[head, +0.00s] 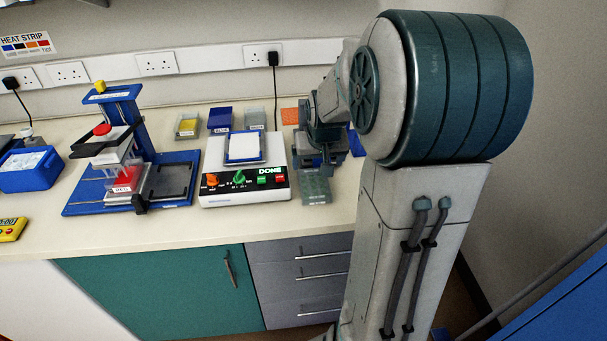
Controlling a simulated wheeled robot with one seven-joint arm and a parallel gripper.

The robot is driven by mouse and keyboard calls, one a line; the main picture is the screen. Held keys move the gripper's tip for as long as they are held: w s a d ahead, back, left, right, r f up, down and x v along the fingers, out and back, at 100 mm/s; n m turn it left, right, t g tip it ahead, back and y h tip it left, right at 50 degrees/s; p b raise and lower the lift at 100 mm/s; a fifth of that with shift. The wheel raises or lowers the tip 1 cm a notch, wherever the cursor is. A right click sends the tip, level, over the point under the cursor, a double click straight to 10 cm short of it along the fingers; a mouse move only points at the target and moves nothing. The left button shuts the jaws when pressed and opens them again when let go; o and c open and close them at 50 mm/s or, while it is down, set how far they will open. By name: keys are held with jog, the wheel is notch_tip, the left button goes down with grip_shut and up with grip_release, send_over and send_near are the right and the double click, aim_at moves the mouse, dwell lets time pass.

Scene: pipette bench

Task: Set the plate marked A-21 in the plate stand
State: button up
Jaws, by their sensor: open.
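My gripper (322,158) is at the right end of the bench, pointing down over a grey-green flat item (315,188) with a small label on its front edge. The gripper is open; its fingertips are small and dark here, and I cannot tell whether anything is between them. A white-topped blue plate (243,148) lies on the white machine. No marking A-21 is readable in this view, so I cannot tell which thing is that plate. I cannot make out the plate stand for sure; a blue thing (354,140) behind the gripper is mostly hidden by my arm.
The white machine (245,190) with knobs and a DONE label stands left of my gripper. A blue pipetting rig (128,190) stands further left, then a blue box (30,170). Yellow (187,127), blue (220,121) and grey (255,118) bins line the back.

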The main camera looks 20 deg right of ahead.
send_over(314, 182)
jog(key=s, duration=0.3)
jog(key=f, duration=0.8)
jog(key=shift+w+a+f, duration=0.15)
jog(key=shift+w+a, duration=0.1)
jog(key=shift+a, duration=0.15)
jog(key=shift+p+x, duration=0.65)
jog(key=shift+x, duration=1.9)
jog(key=shift+w+d, duration=0.1)
jog(key=shift+w, duration=0.1)
jog(key=shift+c, duration=0.3)
jog(key=c, duration=0.8)
jog(key=shift+r, duration=0.2)
